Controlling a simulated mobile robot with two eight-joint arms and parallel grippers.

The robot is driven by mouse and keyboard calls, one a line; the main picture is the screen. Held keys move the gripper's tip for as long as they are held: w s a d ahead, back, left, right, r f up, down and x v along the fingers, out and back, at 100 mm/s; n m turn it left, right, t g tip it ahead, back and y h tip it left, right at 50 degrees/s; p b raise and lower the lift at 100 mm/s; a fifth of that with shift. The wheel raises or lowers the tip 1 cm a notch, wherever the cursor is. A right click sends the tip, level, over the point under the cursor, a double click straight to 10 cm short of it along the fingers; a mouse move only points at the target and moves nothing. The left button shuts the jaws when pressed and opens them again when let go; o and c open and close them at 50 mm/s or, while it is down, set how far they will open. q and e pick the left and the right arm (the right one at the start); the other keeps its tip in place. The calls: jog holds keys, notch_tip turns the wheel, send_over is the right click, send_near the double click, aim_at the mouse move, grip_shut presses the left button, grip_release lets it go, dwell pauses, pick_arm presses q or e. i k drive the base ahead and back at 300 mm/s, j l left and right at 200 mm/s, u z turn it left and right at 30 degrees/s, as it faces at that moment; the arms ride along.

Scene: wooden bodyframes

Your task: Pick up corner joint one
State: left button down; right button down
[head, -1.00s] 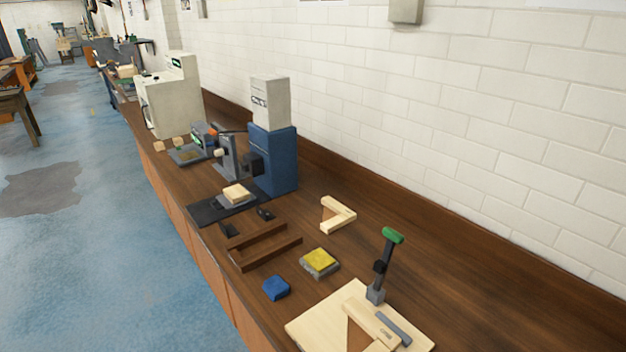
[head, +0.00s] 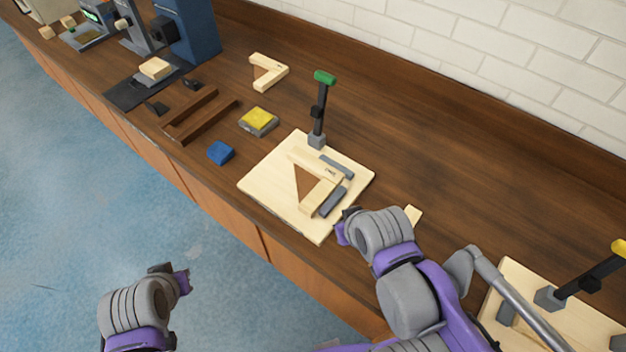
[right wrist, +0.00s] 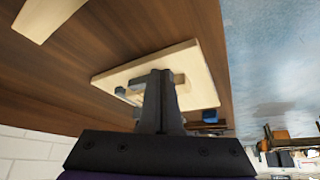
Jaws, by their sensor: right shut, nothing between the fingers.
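One L-shaped pale wood corner joint (head: 318,196) lies on a light fixture board (head: 265,180), against grey stops and with a brown triangle inside its angle. Another L-shaped joint (head: 268,72) lies farther back on the bench. I cannot tell which is number one. My right gripper (head: 343,230) is shut and empty beside the near right corner of the board. In the right wrist view its fingers (right wrist: 160,82) stand in front of the board (right wrist: 203,88) and hide part of it. My left gripper (head: 178,280) is over the floor, left of the bench; its jaws are unclear.
A green-handled clamp (head: 319,110) stands at the board's back corner. A yellow-topped block (head: 259,119), a blue block (head: 221,153) and a brown frame (head: 195,117) lie to the left. A second board (head: 515,270) with a yellow-handled clamp is at right. Bench behind the first board is clear.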

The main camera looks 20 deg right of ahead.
aim_at(316, 181)
jog(key=j+z, duration=0.15)
jog(key=z, duration=0.25)
jog(key=i+j+z, duration=0.1)
jog(key=z, duration=0.3)
jog(key=j+z, duration=0.2)
jog(key=z, duration=0.2)
jog(key=j+z, duration=0.3)
jog(key=j, duration=0.25)
jog(key=k+j+z, duration=0.1)
jog(key=j+z, duration=0.2)
jog(key=j, duration=0.2)
jog(key=k+j, duration=0.1)
jog(key=j, duration=0.25)
jog(key=j+z, duration=0.15)
jog(key=j, duration=0.25)
jog(key=k+j, duration=0.15)
jog(key=j, duration=0.2)
jog(key=i+j, duration=0.1)
jog(key=j, duration=0.6)
jog(key=i+j, duration=0.15)
jog(key=j, duration=0.2)
jog(key=z, duration=0.05)
